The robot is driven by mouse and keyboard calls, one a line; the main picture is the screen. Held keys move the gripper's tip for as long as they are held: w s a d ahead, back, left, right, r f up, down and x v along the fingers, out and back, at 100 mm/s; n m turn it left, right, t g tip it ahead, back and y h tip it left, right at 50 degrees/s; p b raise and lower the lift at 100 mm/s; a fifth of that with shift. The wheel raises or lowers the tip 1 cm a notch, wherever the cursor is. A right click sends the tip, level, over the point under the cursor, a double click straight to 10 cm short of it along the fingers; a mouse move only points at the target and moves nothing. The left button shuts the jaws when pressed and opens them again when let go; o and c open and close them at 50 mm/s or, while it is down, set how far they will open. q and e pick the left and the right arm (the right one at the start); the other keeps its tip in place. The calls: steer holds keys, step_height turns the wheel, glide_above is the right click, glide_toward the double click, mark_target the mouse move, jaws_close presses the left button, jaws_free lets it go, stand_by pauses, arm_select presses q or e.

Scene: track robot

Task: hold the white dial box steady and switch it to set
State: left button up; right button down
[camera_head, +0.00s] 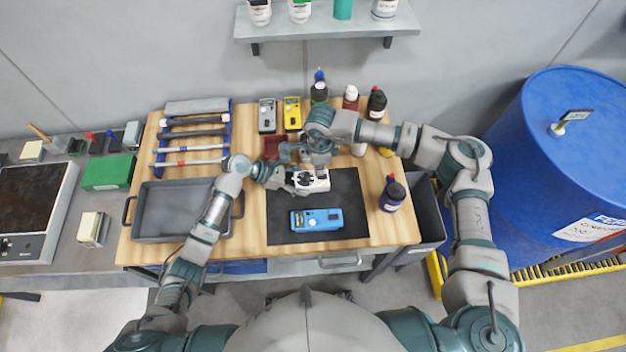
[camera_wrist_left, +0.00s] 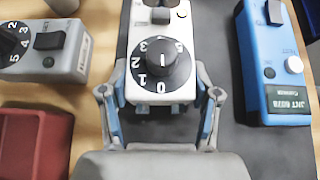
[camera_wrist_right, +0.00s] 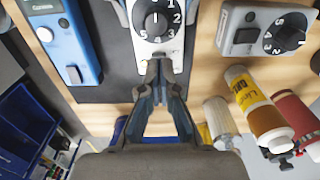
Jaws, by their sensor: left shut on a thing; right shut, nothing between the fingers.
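The white dial box (camera_head: 312,181) lies on the black mat (camera_head: 345,205) on the wooden bench.
A blue box (camera_head: 316,219) lies on the mat in front. Grey (camera_head: 267,115) and yellow (camera_head: 292,113) boxes stand behind, near a dark red block (camera_head: 272,147). A grey tray (camera_head: 180,209) is at left. Several bottles stand at the back right, and a dark blue bottle (camera_head: 392,195) at right.

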mark_target(321, 177)
arm_select(q)
steer(key=shift+f, duration=0.1)
arm_select(e)
steer(key=shift+f, duration=0.2)
stand_by(0.4)
